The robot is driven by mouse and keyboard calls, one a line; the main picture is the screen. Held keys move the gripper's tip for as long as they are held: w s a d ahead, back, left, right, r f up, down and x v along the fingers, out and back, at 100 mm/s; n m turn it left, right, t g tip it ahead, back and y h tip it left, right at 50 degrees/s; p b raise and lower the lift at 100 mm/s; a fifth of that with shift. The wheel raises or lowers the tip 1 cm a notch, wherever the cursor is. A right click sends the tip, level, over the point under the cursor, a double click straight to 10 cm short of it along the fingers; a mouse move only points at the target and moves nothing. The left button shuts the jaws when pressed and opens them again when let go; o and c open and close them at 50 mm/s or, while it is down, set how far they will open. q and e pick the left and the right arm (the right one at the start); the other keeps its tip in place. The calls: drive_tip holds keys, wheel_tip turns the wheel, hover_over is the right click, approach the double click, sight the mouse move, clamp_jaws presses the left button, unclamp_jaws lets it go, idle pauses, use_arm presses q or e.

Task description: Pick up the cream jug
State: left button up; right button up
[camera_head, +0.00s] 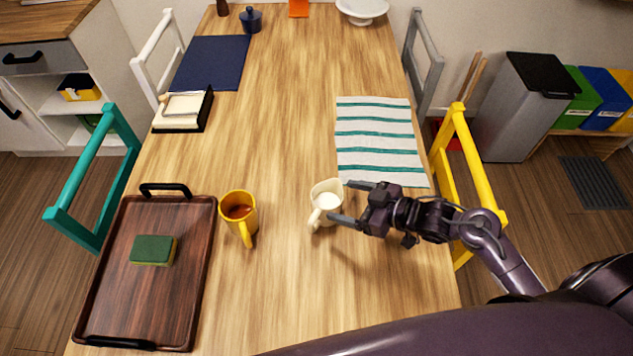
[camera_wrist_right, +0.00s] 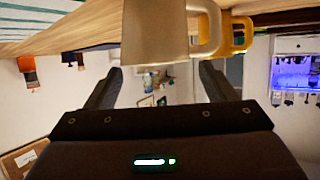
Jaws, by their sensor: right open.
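The cream jug (camera_head: 325,203) stands upright on the wooden table, cream-coloured with white liquid inside and its handle toward the front. My right gripper (camera_head: 345,203) is open at the jug's right side, its two fingers pointing left at it. In the right wrist view the jug (camera_wrist_right: 154,35) shows large, just ahead of and between the two open fingers (camera_wrist_right: 158,85). I cannot tell whether a finger touches it. My left gripper is not in view.
A yellow mug (camera_head: 239,214) with brown drink stands left of the jug. A dark wooden tray (camera_head: 190,285) holding a green sponge (camera_head: 153,250) lies farther left. A striped cloth (camera_head: 377,142) lies behind the gripper. The table's middle beyond the jug is clear.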

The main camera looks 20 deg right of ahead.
sight(315, 192)
drive_tip(key=shift+x, duration=1.05)
drive_tip(key=shift+w+a, duration=0.25)
drive_tip(key=shift+a, duration=0.1)
drive_tip(key=p+x, duration=0.1)
drive_tip(key=x, duration=0.2)
drive_tip(key=shift+w+a+f, duration=0.1)
drive_tip(key=shift+w+a, duration=0.1)
drive_tip(key=shift+w, duration=0.15)
drive_tip(key=shift+w+a+f, duration=0.2)
drive_tip(key=shift+w+a, duration=0.05)
drive_tip(key=shift+a+f, duration=0.1)
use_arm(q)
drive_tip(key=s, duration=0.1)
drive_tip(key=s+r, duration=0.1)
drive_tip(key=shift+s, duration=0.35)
use_arm(e)
drive_tip(key=c, duration=0.9)
drive_tip(key=shift+r, duration=0.25)
use_arm(q)
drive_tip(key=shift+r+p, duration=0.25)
drive_tip(key=shift+p, duration=0.1)
use_arm(e)
wheel_tip(315, 192, up, 19)
drive_tip(key=shift+r, duration=0.25)
